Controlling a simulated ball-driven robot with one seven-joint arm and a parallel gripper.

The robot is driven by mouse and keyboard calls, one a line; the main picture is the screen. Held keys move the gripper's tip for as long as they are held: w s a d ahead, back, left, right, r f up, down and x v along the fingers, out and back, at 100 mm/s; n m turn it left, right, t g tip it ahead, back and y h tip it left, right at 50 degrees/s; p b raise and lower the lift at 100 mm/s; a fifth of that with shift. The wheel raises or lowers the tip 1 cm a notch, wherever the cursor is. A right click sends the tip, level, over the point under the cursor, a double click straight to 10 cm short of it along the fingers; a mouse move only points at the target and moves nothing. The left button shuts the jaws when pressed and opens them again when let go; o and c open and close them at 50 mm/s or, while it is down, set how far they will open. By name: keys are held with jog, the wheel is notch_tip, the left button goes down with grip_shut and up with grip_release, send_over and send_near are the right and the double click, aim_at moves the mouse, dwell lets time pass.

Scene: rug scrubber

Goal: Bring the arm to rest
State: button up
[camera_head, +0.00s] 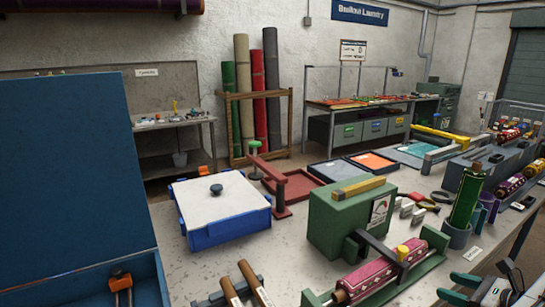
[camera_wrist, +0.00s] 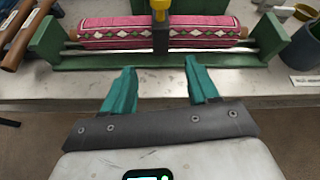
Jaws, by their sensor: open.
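My gripper (camera_wrist: 160,88) is open and empty in the wrist view. Its two teal fingers stand apart with bare table edge and floor between them. The fingertips are a little in front of a green scrubber frame (camera_wrist: 90,62) and do not touch it. A pink patterned rug roll (camera_wrist: 110,33) lies across that frame, with a dark clamp and a yellow knob over it. In the head view my gripper (camera_head: 462,290) is at the lower right, partly cut off by the frame edge. The rug roll (camera_head: 375,278) shows just left of it.
A green machine box (camera_head: 340,225) stands behind the rug roll. A blue bin with a white lid (camera_head: 222,208) sits to the left. Wooden handles (camera_head: 250,280) lie near the front. The floor before the table edge is free.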

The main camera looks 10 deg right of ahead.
jog(key=s+a+f+n+g+h, duration=0.4)
jog(key=s+f+n+g, duration=0.4)
jog(key=s+n, duration=0.6)
jog(key=s+a+f+n+g, duration=0.1)
jog(key=s+a+f+n, duration=0.2)
jog(key=s+a+n, duration=0.4)
jog(key=s+a+f+n+g, duration=0.2)
jog(key=s+a+f+n, duration=0.1)
jog(key=s+a+n, duration=0.5)
jog(key=s+a, duration=0.3)
jog(key=a, duration=0.2)
jog(key=shift+s+f+n, duration=0.3)
jog(key=shift+s+f, duration=0.1)
